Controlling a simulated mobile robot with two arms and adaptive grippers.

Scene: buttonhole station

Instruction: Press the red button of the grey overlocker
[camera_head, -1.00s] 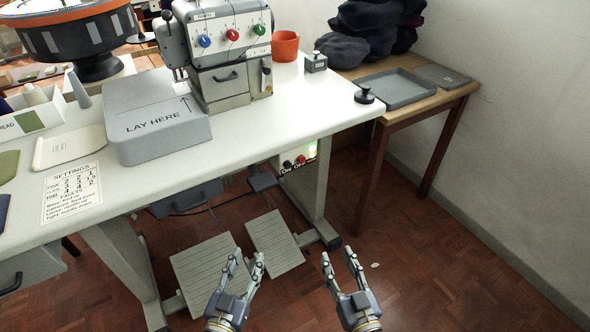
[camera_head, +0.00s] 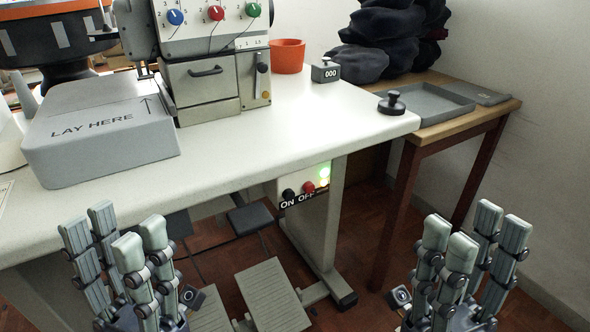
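The grey overlocker (camera_head: 202,87) stands on the white table, with blue, red and green dials on its front; its top is cut off. Below the tabletop, a switch box (camera_head: 322,212) on the table leg carries a red button (camera_head: 308,187) above the word OFF and a black button (camera_head: 288,195) above ON. Green lights (camera_head: 324,175) glow beside the red button. My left gripper (camera_head: 115,232) is open and empty at lower left, in front of the table edge. My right gripper (camera_head: 474,236) is open and empty at lower right, right of the switch box and apart from it.
The white table (camera_head: 260,130) fills the middle, with a "LAY HERE" block (camera_head: 95,155), an orange pot (camera_head: 287,56) and a black knobbed weight (camera_head: 391,103). A wooden side table (camera_head: 440,133) stands right. Foot pedals (camera_head: 272,295) lie below.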

